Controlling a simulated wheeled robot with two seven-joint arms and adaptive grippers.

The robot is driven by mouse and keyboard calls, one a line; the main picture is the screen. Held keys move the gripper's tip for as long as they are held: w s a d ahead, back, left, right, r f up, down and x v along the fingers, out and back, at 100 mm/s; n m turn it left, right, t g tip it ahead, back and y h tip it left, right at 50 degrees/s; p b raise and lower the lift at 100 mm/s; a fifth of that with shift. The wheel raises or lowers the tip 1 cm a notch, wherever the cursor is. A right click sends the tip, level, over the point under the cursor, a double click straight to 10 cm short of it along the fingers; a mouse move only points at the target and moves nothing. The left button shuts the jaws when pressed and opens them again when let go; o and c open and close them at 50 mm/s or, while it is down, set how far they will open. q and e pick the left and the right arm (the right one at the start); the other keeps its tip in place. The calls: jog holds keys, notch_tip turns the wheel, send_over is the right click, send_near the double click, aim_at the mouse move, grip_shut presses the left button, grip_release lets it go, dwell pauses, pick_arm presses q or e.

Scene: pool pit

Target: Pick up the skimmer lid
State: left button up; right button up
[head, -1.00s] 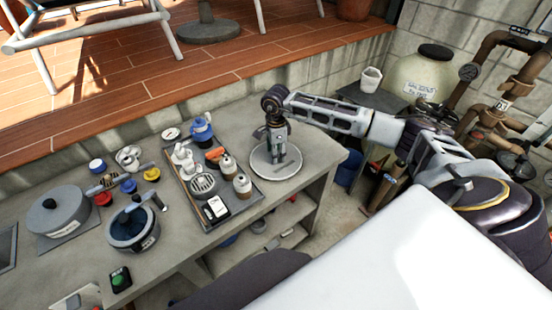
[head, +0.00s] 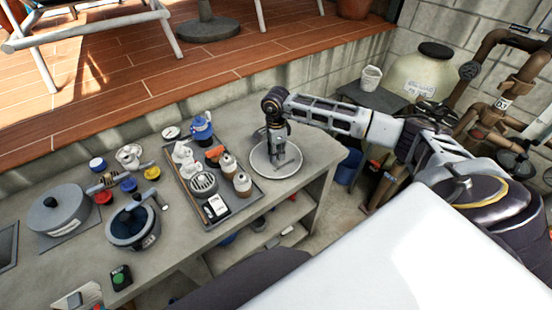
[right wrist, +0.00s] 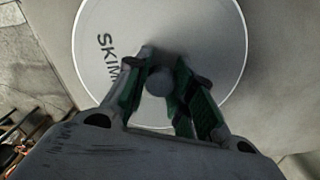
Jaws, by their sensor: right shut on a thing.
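The skimmer lid (head: 262,168) is a round, pale grey disc on the right end of the grey bench. In the right wrist view the lid (right wrist: 205,50) shows dark letters starting "SKIM" and a round grey knob (right wrist: 159,82) at its middle. My right gripper (head: 279,158) points down over the lid. In the right wrist view its green-padded fingers (right wrist: 160,88) are on either side of the knob, shut on it. The lid appears to lie flat on the bench; I cannot tell any gap beneath it. My left gripper is not in view.
Left of the lid, a dark tray (head: 222,217) holds a blue jug, bottles and fittings. The bench's right edge is close beside the lid. A wall and pipes (head: 500,90) stand at right.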

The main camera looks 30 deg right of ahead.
jog(key=shift+r, duration=0.15)
grip_shut()
jog(key=shift+w+r, duration=0.1)
jog(key=shift+r, duration=0.5)
notch_tip(320, 180, up, 8)
jog(key=shift+r+b, duration=0.25)
jog(key=shift+b, duration=0.6)
jog(key=shift+d, duration=0.1)
